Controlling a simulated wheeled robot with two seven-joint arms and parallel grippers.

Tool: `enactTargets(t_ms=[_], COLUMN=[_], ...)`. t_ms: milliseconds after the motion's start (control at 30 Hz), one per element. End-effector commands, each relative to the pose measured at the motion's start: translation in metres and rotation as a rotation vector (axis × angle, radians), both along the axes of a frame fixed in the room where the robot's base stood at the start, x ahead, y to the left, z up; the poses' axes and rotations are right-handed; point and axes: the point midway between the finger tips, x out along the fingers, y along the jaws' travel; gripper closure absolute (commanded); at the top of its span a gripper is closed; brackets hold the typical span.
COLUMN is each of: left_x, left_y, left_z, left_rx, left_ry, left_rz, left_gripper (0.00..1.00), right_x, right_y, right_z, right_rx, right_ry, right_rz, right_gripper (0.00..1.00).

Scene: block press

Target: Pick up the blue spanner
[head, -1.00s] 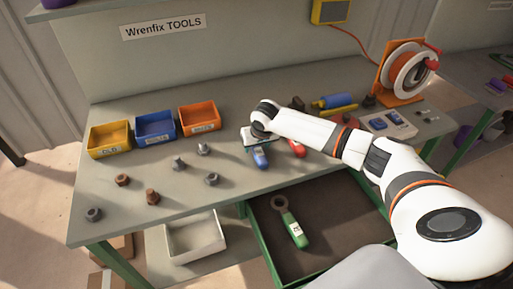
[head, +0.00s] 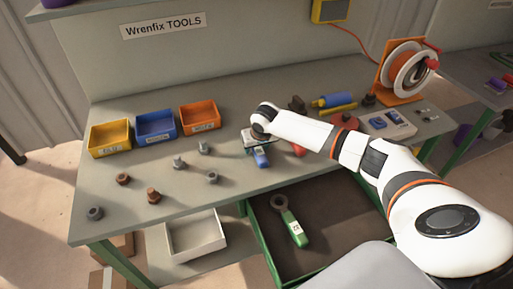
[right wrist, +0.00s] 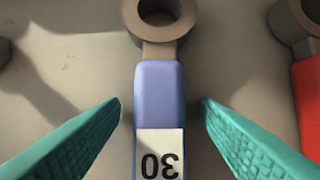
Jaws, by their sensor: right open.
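The blue spanner (head: 261,158) lies on the workbench near its front edge, with its far end hidden under my right gripper (head: 256,146) in the head view. In the right wrist view the blue spanner (right wrist: 159,95) has a blue handle, a white label reading 30 and a grey-brown ring end. My right gripper (right wrist: 161,103) is open, with one teal finger on each side of the handle and a gap on both sides. My left gripper is not in view.
A red spanner (head: 299,150) lies close to the right, and also shows in the right wrist view (right wrist: 306,100). A green spanner (head: 291,225) lies in the open drawer below. Loose nuts and bolts lie to the left, before the yellow (head: 109,138), blue (head: 155,126) and orange (head: 199,116) bins.

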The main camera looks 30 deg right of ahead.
Motion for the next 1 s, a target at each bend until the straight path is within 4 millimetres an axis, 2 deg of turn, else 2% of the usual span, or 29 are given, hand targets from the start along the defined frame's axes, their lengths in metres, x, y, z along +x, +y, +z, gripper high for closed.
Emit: enactTargets(t_ms=[133,167,400,500,733,833,1000], left_x=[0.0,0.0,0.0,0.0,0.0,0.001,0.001], left_y=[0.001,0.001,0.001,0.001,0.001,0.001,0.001], left_z=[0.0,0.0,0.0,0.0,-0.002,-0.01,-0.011], left_rx=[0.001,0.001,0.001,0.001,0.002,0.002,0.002], left_ry=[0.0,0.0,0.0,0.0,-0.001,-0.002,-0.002], left_rz=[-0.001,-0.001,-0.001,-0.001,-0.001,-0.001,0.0], left_gripper=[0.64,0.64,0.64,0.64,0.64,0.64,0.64], right_x=[0.0,0.0,0.0,0.0,0.001,0.002,0.002], right_y=[0.0,0.0,0.0,0.0,0.0,-0.001,0.0], right_z=[0.0,0.0,0.0,0.0,0.001,0.004,0.039], right_rx=[0.0,0.0,0.001,0.001,0.0,0.0,0.001], right_ry=[0.0,0.0,0.0,0.0,-0.003,-0.006,-0.009], right_rz=[0.0,0.0,0.0,0.0,0.0,0.001,0.0], right_gripper=[0.44,0.47,0.86,1.0,1.0,1.0,1.0])
